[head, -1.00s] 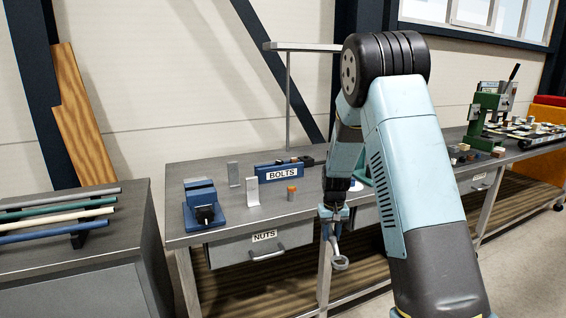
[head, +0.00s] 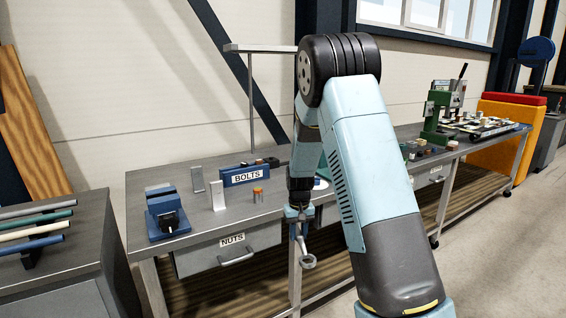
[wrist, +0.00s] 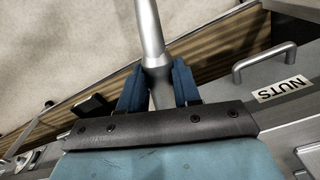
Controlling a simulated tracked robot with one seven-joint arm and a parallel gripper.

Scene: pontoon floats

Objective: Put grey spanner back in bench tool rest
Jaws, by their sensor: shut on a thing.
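The grey spanner (head: 308,258) hangs from my gripper (head: 298,216), its ring end down, in front of the bench's front edge. In the wrist view, its grey shaft (wrist: 150,32) runs up between the two blue fingers of my gripper (wrist: 158,86), which are shut on it. Two upright grey plates, one at the back (head: 197,180) and one nearer (head: 217,196), stand on the bench to the left of my gripper. They may be the tool rest, but I cannot tell for sure.
A blue vise (head: 167,213) stands at the bench's left end. A blue BOLTS box (head: 248,175) and a small orange-topped cylinder (head: 258,195) stand near the plates. The NUTS drawer (head: 232,246) is below. A green press (head: 438,112) stands farther right.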

